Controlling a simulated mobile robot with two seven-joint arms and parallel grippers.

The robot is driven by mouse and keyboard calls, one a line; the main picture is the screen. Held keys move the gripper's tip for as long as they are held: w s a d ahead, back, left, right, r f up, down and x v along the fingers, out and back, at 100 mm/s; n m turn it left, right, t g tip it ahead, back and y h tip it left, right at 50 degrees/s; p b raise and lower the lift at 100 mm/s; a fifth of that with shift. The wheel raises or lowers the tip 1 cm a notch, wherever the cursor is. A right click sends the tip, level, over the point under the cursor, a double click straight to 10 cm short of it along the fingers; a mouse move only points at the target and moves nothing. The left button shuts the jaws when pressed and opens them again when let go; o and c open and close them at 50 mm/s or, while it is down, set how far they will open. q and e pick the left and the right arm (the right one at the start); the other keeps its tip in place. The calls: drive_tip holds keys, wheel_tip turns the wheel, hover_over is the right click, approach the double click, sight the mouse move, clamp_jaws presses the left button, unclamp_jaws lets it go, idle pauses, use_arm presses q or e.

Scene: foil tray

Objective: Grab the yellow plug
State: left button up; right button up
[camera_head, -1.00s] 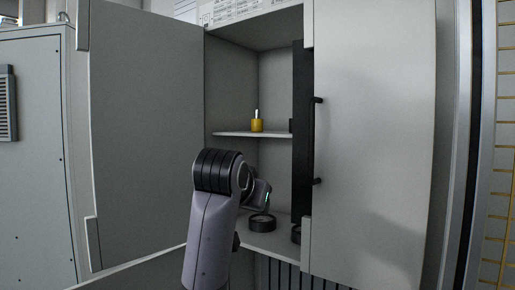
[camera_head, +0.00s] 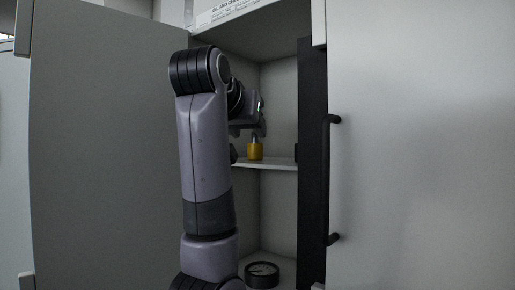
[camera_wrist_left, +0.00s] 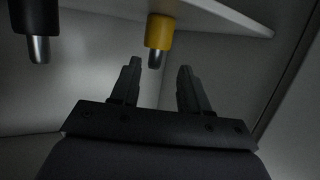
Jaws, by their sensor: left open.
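The yellow plug (camera_head: 255,152) stands upright on the cabinet's middle shelf (camera_head: 275,164), with its silver tip up. My left gripper (camera_head: 260,132) is inside the cabinet, just above the plug in the head view, partly hidden by my arm. In the left wrist view the picture is upside down, so the yellow plug (camera_wrist_left: 159,32) hangs from the top. There the open left fingers (camera_wrist_left: 160,66) point at it, with its silver tip in line with the gap between them. The fingers look empty. My right gripper is not seen.
A black plug with a silver tip (camera_wrist_left: 37,18) stands beside the yellow one; its dark edge shows at the shelf's right (camera_head: 296,152). A round black gauge (camera_head: 262,274) lies on the lower level. The open left door (camera_head: 100,150) and right door (camera_head: 420,150) flank the opening.

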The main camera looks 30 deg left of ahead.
use_arm(q)
drive_tip(key=shift+w, duration=0.5)
drive_tip(key=p+x, duration=0.1)
drive_tip(key=x, duration=0.2)
drive_tip(key=shift+w+d+f+p, duration=0.1)
drive_tip(key=shift+w+p, duration=0.3)
drive_tip(key=shift+w+f, duration=0.15)
drive_tip(key=shift+w, duration=0.2)
clamp_jaws()
